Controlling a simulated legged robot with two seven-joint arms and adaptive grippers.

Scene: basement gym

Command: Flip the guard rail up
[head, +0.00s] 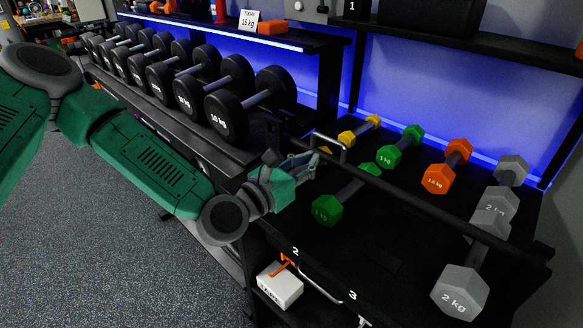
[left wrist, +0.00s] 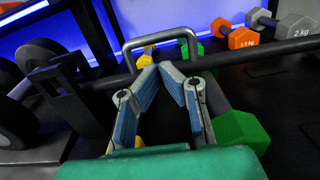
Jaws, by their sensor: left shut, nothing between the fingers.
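The guard rail (head: 420,200) is a black bar running along the front of the dumbbell shelf, above the colored dumbbells. It also crosses the left wrist view (left wrist: 255,53). A grey metal loop handle (head: 328,136) stands on it near its left end, and this loop (left wrist: 160,41) shows just beyond my fingertips in the left wrist view. My left gripper (head: 316,160) is shut and empty, with its tips close to the rail below the handle. I cannot tell if they touch it. My right gripper is out of view.
Green (head: 328,208), yellow (head: 347,137), orange (head: 437,178) and grey (head: 461,290) dumbbells lie on the shelf behind and under the rail. Black dumbbells (head: 228,113) fill the rack at left. A white box (head: 280,287) sits below. Grey floor (head: 120,250) is open at lower left.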

